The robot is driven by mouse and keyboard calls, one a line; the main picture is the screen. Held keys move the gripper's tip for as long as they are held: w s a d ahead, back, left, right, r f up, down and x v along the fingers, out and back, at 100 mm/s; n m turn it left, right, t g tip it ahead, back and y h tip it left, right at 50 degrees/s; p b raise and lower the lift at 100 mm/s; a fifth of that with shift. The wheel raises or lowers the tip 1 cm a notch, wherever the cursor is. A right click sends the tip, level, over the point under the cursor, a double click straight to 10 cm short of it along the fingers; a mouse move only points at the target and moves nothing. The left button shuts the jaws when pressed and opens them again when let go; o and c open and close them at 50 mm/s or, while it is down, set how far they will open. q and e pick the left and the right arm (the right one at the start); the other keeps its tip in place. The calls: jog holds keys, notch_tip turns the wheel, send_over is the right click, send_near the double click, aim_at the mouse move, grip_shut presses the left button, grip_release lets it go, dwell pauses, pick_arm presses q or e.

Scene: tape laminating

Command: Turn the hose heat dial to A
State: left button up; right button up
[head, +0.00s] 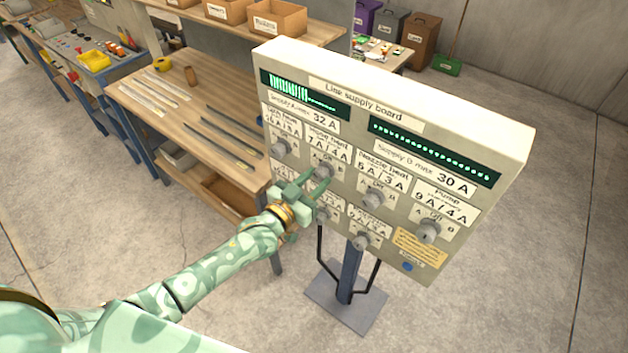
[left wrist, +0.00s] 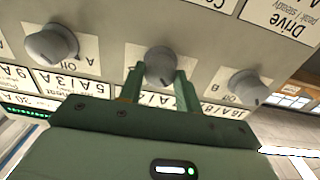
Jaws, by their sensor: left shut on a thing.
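The line supply board (head: 400,125) stands upright on a post in the head view. The hose heat dial (head: 324,171), a grey knob under the "Hose heat 7A/4A" label, is in its upper row. My left gripper (head: 314,186) is at this dial. In the left wrist view the board appears upside down, and my left gripper (left wrist: 160,80) has its two green fingers on either side of the middle dial (left wrist: 160,62), shut on it. The fingers and the view angle hide the dial's pointer, so its setting cannot be told. My right gripper is not in view.
The nozzle heat dial (head: 373,197) and the pump dial (head: 428,231) are to the right; another dial (head: 281,149) is to the left. A lower row of dials (head: 361,241) lies close below. A wooden workbench (head: 190,115) with metal strips stands behind left.

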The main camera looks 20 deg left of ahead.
pick_arm(q)
jog(key=o, duration=1)
jog(key=b+v, duration=0.1)
jog(key=v, duration=1.5)
jog(key=shift+s, duration=0.1)
